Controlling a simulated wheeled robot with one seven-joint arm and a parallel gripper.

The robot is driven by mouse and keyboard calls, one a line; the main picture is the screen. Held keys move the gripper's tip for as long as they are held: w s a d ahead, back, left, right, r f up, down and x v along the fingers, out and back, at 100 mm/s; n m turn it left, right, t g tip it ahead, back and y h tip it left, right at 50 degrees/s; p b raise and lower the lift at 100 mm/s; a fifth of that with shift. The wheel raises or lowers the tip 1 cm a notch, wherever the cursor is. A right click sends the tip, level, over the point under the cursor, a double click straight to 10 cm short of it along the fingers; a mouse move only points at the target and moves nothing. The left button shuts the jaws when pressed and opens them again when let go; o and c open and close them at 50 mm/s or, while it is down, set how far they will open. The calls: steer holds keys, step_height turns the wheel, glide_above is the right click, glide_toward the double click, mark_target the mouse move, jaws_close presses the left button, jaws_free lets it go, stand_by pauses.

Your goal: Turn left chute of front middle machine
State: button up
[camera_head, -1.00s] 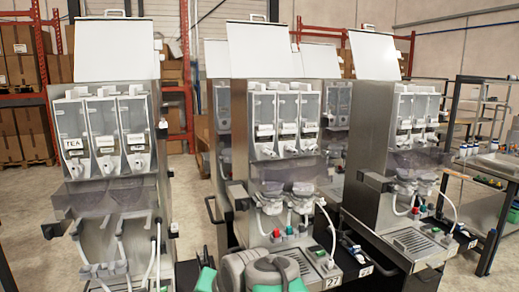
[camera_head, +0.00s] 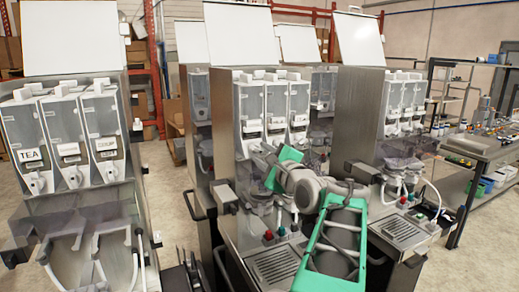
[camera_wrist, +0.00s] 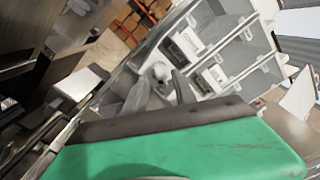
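The front middle machine (camera_head: 232,105) stands in the centre of the head view with a row of clear canisters under a raised white lid. Its left canister (camera_head: 250,108) is visible, but its chute at the bottom is partly hidden by my arm. My gripper (camera_wrist: 160,88) is in front of this canister row. I see nothing held. Whether the fingers touch the chute, I cannot tell.
A machine with a TEA label (camera_head: 32,155) stands at the left, and another machine (camera_head: 353,110) at the right. A drip tray (camera_head: 275,265) lies below the middle machine's chutes. A shelf and workbench (camera_head: 485,148) are at the far right.

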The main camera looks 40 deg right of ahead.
steer(key=shift+x, duration=0.85)
steer(key=shift+c, duration=0.3)
jaws_close()
